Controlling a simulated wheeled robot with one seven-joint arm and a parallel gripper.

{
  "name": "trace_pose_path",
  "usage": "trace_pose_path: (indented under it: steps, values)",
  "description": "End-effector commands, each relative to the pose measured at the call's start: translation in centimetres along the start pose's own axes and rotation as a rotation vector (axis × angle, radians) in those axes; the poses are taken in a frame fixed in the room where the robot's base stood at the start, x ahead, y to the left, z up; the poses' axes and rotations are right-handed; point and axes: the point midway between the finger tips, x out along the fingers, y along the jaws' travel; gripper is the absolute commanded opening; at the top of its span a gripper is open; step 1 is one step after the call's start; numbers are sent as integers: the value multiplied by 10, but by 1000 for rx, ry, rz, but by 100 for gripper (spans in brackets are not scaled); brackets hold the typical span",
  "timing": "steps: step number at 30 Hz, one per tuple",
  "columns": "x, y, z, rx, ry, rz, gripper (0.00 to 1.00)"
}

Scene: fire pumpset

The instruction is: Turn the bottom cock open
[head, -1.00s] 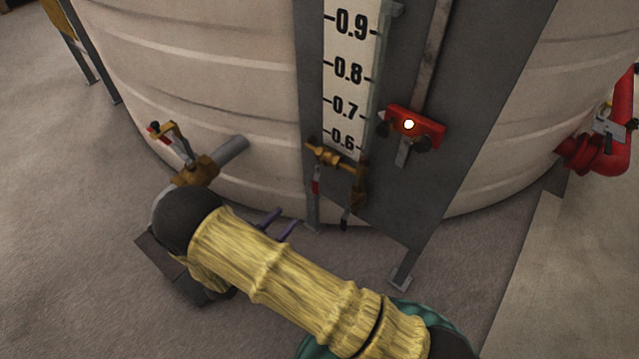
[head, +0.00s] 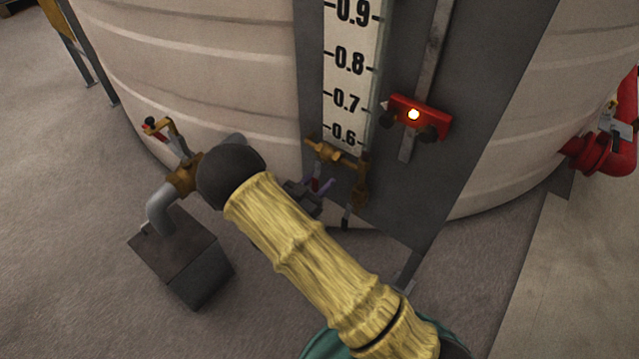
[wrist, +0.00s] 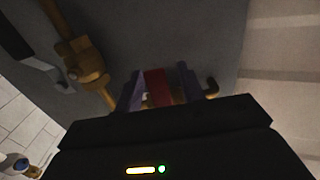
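The brass cock (head: 335,154) sits at the foot of the level gauge in the head view, with a red handle (head: 316,184) hanging below its left end. My gripper (head: 321,188) is at this handle, partly hidden behind my yellow-sleeved arm. In the wrist view the two purple fingers of my gripper (wrist: 160,88) stand apart, with the red handle (wrist: 155,86) between them. A gap shows at the right finger, so the fingers do not look closed on it. The brass fitting (wrist: 90,65) lies to the left in the wrist view.
The gauge scale (head: 347,75) and a red box with a lit lamp (head: 416,116) stand above the cock. Another brass valve (head: 184,175) with a pipe is at left, above a dark block (head: 183,258). The pale tank (head: 200,70) is behind. A red pipe (head: 605,150) is at right.

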Motion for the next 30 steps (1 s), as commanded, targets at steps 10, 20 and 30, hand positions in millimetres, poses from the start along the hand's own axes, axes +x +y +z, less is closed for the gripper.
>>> trace_pose_path:
  steps: [10, 20, 30]
  values:
    - [1, 0, 0, 0, 0, 0, 23]
    - [1, 0, 0, 1, 0, 0, 0]
    - [11, 4, 0, 38, 0, 21, 0]
